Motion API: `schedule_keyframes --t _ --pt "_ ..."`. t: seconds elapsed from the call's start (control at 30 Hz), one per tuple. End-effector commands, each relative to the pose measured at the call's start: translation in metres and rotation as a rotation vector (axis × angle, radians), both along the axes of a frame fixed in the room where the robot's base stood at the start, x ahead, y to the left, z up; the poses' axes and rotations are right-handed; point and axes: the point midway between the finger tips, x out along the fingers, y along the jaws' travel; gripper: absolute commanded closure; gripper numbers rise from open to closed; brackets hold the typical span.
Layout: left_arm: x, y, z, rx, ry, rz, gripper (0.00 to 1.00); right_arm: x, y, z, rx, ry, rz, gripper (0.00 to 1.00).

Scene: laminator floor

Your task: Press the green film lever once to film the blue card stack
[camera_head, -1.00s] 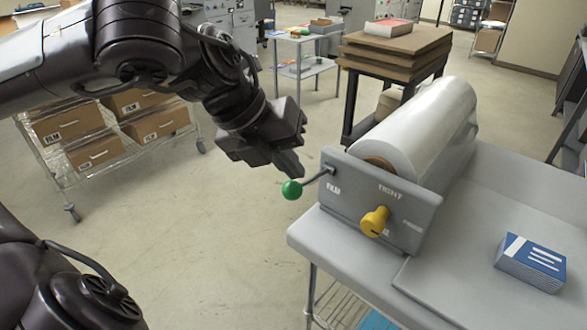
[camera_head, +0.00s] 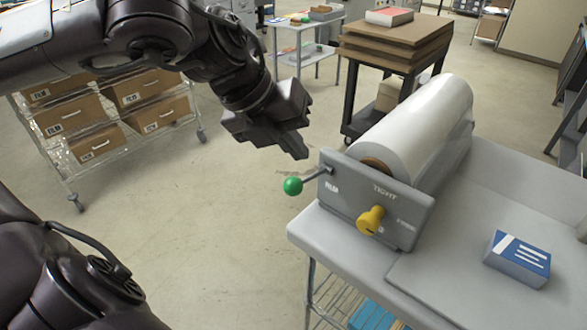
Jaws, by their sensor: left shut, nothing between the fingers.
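The green ball of the film lever (camera_head: 293,186) sticks out on a dark rod from the left end of the laminator's grey front panel (camera_head: 350,200). My left gripper (camera_head: 301,152) is shut and empty. Its fingertips appear just above the green ball in the picture, with a visible gap between them. The blue card stack (camera_head: 517,258), with white stripes on top, lies on the grey table at the right. A yellow knob (camera_head: 371,220) is on the panel. A white film roll (camera_head: 425,125) lies behind the panel. My right gripper is not in view.
The grey table (camera_head: 440,270) carries the laminator and has bare surface around the card stack. A dark cart with brown boards (camera_head: 390,45) stands behind. A wire rack of film boxes (camera_head: 75,115) is at the left. Open floor lies between.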

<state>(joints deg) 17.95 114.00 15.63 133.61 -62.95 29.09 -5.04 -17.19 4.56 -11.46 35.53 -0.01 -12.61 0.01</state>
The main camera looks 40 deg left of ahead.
Motion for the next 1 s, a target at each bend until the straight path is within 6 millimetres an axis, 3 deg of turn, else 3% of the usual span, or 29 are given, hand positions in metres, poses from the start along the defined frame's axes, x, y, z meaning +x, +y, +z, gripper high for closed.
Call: schedule_keyframes --t 0.03,0.3,1.0 --pt "0.001 0.0 0.011 0.0 0.002 0.001 1.0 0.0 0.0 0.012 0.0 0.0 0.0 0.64" --pt "0.008 0.0 0.034 0.001 0.002 0.0 1.0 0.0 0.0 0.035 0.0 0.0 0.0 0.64" --pt "0.009 -0.001 0.033 0.0 0.001 0.0 1.0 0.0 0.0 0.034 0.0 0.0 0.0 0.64"
